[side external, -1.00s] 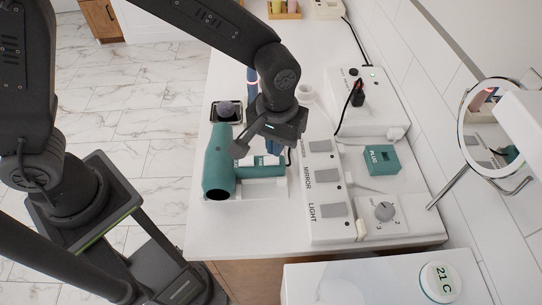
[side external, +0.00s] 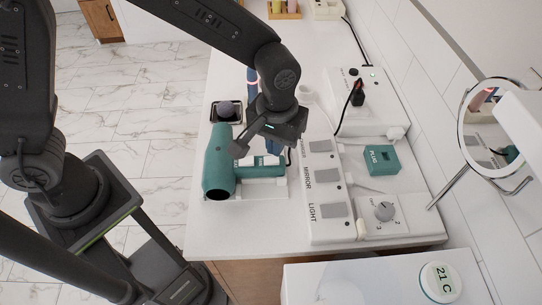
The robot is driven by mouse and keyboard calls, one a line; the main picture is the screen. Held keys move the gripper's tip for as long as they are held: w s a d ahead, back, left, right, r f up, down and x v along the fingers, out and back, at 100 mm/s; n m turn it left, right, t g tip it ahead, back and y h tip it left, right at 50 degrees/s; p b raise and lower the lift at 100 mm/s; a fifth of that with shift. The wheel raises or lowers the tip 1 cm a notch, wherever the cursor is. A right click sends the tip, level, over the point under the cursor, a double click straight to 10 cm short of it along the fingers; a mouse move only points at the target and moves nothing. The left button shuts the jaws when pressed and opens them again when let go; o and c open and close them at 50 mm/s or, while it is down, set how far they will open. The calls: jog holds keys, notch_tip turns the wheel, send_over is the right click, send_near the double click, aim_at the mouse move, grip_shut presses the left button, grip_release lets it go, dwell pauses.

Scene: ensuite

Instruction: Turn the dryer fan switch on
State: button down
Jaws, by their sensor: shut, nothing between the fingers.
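A teal hair dryer (side external: 217,165) lies on a white stand on the counter, its dark round opening facing the front. Its handle (side external: 262,172) points right and carries a pale strip with small markings; the fan switch itself is too small to make out. My gripper (side external: 255,146) is over the dryer, close to where handle and barrel meet. It is shut with nothing held. The gripper hides part of the dryer, and I cannot tell whether the fingers touch it.
A white panel with grey rocker switches (side external: 327,177) stands right of the dryer, with a rotary dial (side external: 383,211) beside it. A teal plug block (side external: 382,159), a socket box (side external: 368,98) with a black plug, and a round mirror (side external: 492,125) are further right. A small dark tray (side external: 227,112) lies behind.

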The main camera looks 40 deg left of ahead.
jog(key=shift+f, duration=1.3)
dwell(1.0)
jog(key=shift+r, duration=3.5)
jog(key=shift+a+r, duration=0.2)
jog(key=s+a+r+m+t, duration=0.1)
jog(key=s+a+r+t, duration=0.1)
jog(key=s+a+r, duration=0.3)
jog(key=s+a+r+m+t, duration=0.2)
jog(key=s+a+r, duration=0.4)
jog(key=a, duration=0.6)
jog(key=shift+s+a+t, duration=0.4)
jog(key=shift+s+t, duration=0.4)
jog(key=shift+s, duration=0.35)
